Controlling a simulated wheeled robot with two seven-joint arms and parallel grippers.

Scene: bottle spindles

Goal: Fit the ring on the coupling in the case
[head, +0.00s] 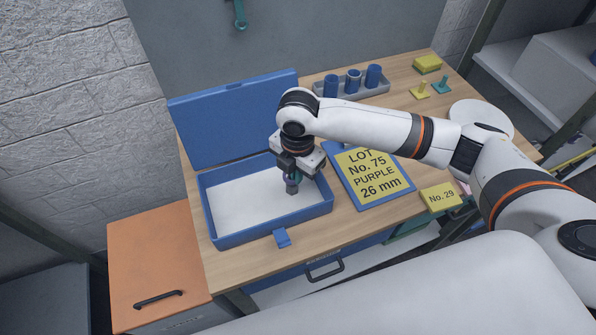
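The blue case (262,236) lies open on the table, with its lid raised at the back and a pale floor. My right gripper (292,180) points down into the right part of the case. A small dark grey piece (292,189), possibly the coupling, shows right at its fingertips. The fingers and this piece overlap, so I cannot tell whether they are shut on it. I cannot make out a ring; it may be hidden by the gripper. My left gripper is not in view.
A grey rack (362,93) with blue cylinders stands at the back. A blue board with a yellow label (373,174) reads "LOT No. 75 PURPLE 26 mm". A yellow "No. 29" block (440,197), small yellow and teal stands (441,86) and a white disc (482,115) stand to the right.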

